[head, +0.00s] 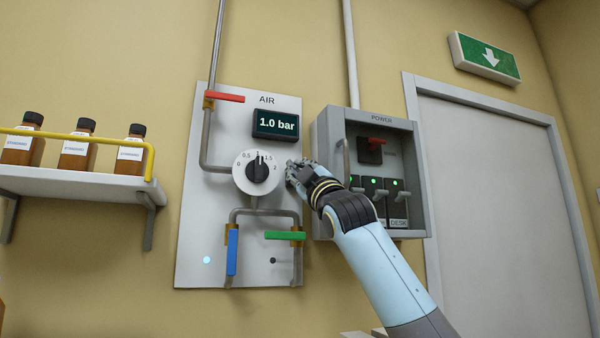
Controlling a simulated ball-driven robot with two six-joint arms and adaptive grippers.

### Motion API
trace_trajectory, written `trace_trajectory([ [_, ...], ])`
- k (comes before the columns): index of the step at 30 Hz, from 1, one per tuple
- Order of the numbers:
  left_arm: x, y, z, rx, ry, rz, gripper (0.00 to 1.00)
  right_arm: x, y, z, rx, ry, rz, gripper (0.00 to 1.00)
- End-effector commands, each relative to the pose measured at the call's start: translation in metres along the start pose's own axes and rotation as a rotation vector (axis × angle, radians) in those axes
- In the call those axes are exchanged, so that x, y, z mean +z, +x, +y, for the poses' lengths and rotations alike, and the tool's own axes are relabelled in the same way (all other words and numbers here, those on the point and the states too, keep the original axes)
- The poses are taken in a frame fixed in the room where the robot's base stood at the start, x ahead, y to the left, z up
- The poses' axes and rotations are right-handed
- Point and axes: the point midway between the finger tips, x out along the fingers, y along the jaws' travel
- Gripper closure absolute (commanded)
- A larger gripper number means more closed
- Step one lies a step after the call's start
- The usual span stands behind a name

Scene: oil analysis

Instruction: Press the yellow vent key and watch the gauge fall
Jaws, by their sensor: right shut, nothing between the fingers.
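The gauge (276,124) on the AIR panel (205,260) reads 1.0 bar. Below it sits a white round dial (243,182) with a black knob (257,170), its pointer up near 1. My right gripper (291,165) is shut and empty, just right of the dial, in front of the panel's right part. I see no yellow key on the panel; the gripper covers a spot there that I cannot see. Whether the fingertips touch the panel I cannot tell. My left gripper is not in view.
The panel bears red (225,97), blue (232,252) and green (285,236) valve handles. The grey POWER box (323,140) stands out right beside my right gripper. A shelf (80,184) with brown bottles and a yellow rail is at left, a door (500,210) at right.

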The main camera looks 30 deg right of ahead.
Motion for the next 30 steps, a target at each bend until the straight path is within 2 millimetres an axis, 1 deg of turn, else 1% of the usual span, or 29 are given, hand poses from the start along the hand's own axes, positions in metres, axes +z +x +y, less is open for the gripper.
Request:
trace_trajectory([
  [1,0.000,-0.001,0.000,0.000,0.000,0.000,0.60,-0.002,0.003,0.005,0.009,-0.002,0.007,1.00],
  [7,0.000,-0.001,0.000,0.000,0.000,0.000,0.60,-0.002,0.003,0.005,0.009,-0.002,0.007,1.00],
  [15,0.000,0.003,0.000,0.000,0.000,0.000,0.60,-0.002,-0.005,0.002,0.007,-0.001,0.006,1.00],
  [23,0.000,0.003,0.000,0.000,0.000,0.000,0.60,0.001,-0.007,-0.002,-0.002,0.005,-0.001,1.00],
  [26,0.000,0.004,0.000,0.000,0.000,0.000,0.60,0.000,-0.010,-0.002,-0.003,0.006,-0.003,1.00],
  [30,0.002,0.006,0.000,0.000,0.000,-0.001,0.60,-0.006,-0.021,0.004,-0.003,0.004,-0.002,1.00],
])
